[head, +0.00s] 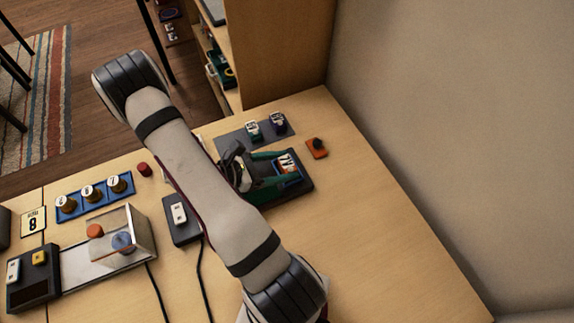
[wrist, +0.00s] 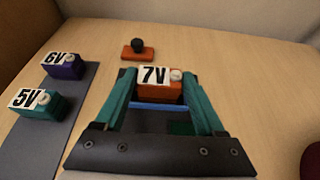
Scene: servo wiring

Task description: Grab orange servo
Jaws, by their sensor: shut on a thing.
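The orange servo (wrist: 160,92), with a white 7V label and a pale round horn on top, sits between the teal fingers of my gripper (wrist: 158,80) in the wrist view. The gripper is shut on it, one finger at each side. In the head view the servo (head: 287,162) shows between the fingers, at the dark plate beside my arm. A blue bar (wrist: 160,106) crosses just in front of it. The servo's underside is hidden, so I cannot tell whether it touches what is below.
A grey mat (head: 228,139) holds a teal 5V servo (wrist: 38,104) and a purple 6V servo (wrist: 64,66). An orange block with a black knob (head: 317,149) stands behind the gripper. A dark box (head: 183,232) with a cable lies left. The table's right side is clear.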

